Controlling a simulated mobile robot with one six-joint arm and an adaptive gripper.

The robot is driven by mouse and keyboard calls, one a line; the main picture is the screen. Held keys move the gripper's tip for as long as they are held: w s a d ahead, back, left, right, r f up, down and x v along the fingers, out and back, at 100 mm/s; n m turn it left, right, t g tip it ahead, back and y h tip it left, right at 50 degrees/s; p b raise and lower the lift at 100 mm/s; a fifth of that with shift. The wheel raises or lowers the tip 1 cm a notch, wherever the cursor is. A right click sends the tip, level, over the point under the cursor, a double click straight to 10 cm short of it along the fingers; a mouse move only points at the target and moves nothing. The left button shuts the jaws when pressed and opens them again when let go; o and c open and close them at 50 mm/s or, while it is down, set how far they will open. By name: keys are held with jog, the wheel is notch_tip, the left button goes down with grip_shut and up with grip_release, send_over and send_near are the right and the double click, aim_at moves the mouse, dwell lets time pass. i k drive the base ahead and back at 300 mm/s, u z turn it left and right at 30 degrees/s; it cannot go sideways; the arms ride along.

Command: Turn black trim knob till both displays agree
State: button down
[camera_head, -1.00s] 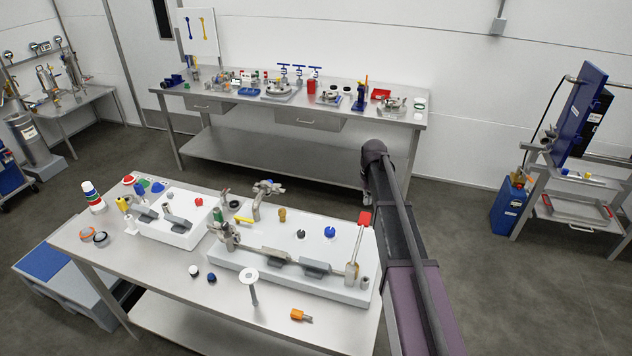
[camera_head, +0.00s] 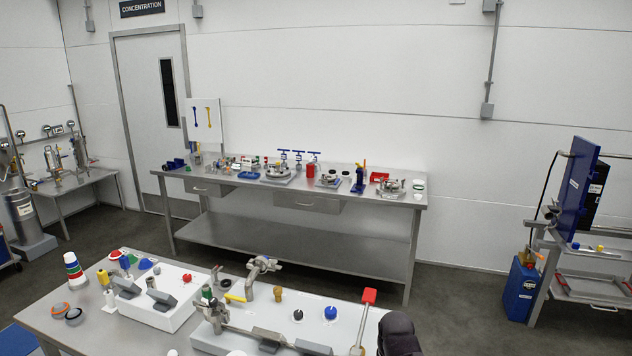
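A small black knob (camera_head: 297,315) stands on the larger white panel box (camera_head: 345,325) on the near steel table. It may be the trim knob; I cannot confirm that. A blue knob (camera_head: 330,312) stands just right of it. Two grey slanted housings, a left one (camera_head: 267,335) and a right one (camera_head: 308,346), sit along the front of this box. They may be the displays, but no readings are legible. A dark rounded part of my arm covers the box's right end. My gripper is not in view.
A smaller white box (camera_head: 175,300) with levers and grey housings stands left on the near table. A red-handled lever (camera_head: 369,296) rises near my arm. A long steel bench (camera_head: 290,178) with many fittings is behind. Floor shows between them.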

aim_at(298, 313)
jog(key=u, duration=0.15)
jog(key=k, duration=0.5)
jog(key=z, duration=1.15)
jog(key=i, duration=1.6)
